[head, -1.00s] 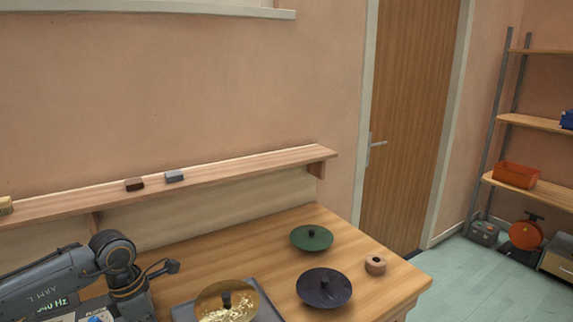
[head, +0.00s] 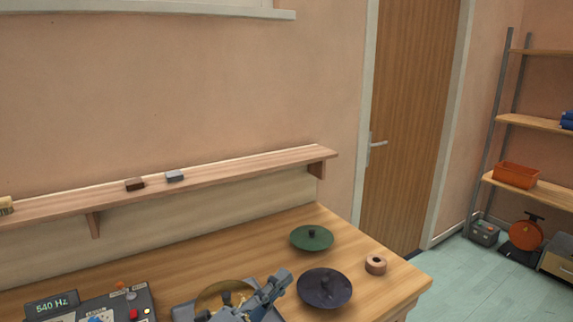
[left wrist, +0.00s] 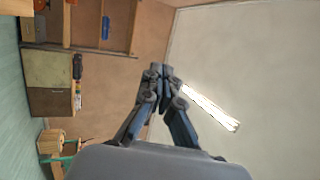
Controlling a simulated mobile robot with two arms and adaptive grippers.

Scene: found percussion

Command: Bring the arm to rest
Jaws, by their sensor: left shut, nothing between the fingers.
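My left gripper (head: 279,280) shows at the bottom of the head view, in front of the brass disc (head: 217,292) and partly hiding it. Its fingers are shut with nothing between them. In the left wrist view the closed fingertips (left wrist: 165,73) stand against the wall and ceiling, away from any object. The rest of my left arm is mostly below the head picture. My right gripper is not in view.
The brass disc sits on a grey tray (head: 184,312). A green disc (head: 318,242), a dark disc (head: 325,291) and a wooden ring (head: 375,265) lie on the bench (head: 240,256). A control box (head: 105,308) reading 540 Hz stands at left. A wall ledge (head: 240,174) runs behind.

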